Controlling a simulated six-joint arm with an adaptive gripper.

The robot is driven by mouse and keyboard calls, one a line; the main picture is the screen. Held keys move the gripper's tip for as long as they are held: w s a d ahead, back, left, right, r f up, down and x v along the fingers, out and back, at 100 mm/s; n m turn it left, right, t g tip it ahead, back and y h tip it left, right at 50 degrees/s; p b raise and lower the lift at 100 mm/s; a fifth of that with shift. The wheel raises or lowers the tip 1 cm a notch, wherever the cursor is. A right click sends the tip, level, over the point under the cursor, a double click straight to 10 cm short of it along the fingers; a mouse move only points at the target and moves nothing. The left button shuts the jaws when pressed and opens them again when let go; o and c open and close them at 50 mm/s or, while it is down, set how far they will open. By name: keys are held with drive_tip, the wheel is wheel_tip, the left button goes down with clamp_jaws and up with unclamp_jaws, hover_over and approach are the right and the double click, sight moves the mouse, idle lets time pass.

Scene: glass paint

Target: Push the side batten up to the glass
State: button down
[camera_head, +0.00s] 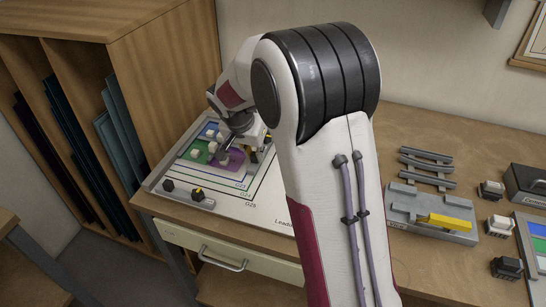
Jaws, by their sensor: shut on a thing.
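The glass (199,166) lies on a white board at left, with blue, green and purple fields. Several small pale blocks sit on these fields. A grey batten (156,183) runs along the board's left edge. I cannot tell which strip is the side batten. My gripper (223,147) reaches down over the purple field. It is shut, apparently on a small pale block (224,158). My wrist hides the glass's far right, where a yellow-and-black part (267,139) shows.
A grey fixture with a yellow bar (445,221) stands on the table at right, before several grey strips (427,165). Small blocks, a dark box (527,184) and a colour tray (531,240) are farther right. A wooden rack (120,90) borders the board at left.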

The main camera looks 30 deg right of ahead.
drive_tip(key=shift+w+a, duration=1.1)
drive_tip(key=shift+a, duration=0.05)
drive_tip(key=c, duration=2)
unclamp_jaws()
drive_tip(key=shift+o, duration=0.2)
drive_tip(key=shift+r, duration=0.15)
drive_tip(key=v, duration=1.1)
drive_tip(key=shift+s+r, duration=0.15)
drive_tip(key=shift+r, duration=0.1)
drive_tip(key=shift+a, duration=0.1)
